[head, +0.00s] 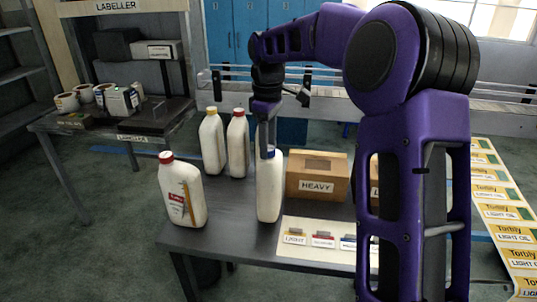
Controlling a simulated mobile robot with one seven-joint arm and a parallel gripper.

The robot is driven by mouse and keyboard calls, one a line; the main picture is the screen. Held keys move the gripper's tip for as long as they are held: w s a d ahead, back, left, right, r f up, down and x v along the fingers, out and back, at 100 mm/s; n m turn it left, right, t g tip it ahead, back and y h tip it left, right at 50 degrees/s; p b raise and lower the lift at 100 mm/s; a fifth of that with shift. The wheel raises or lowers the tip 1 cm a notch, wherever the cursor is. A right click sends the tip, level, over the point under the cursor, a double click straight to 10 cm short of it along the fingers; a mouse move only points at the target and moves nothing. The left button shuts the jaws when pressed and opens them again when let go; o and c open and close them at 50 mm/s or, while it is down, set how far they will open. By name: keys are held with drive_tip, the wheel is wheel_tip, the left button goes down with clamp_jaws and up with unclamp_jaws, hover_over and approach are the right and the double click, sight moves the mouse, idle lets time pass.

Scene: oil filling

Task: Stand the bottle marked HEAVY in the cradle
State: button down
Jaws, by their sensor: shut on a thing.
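My gripper (267,150) is shut on the top of a white bottle with a blue cap (269,190). This bottle is upright over the grey table (225,240); I cannot tell whether its base touches the top. No HEAVY mark is readable on it. A brown cradle (318,178) with a HEAVY plate on its front stands just right of the bottle, with an opening in its top. A second cradle is mostly hidden behind my arm. A yellow-capped bottle (212,142) and two red-capped bottles, one behind (238,145) and one in front (182,193), stand to the left.
A card (290,250) with yellow, red and blue cap keys lies at the table's front; only its LIGHT word is readable. A sheet of LIGHT OIL labels (497,205) is at right. A labeller bench (100,135) is at left. A rail runs behind the table.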

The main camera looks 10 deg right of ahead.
sight(270, 179)
drive_tip(key=shift+f, duration=1.2)
drive_tip(key=shift+c, duration=1.9)
unclamp_jaws()
drive_tip(key=shift+f, duration=0.15)
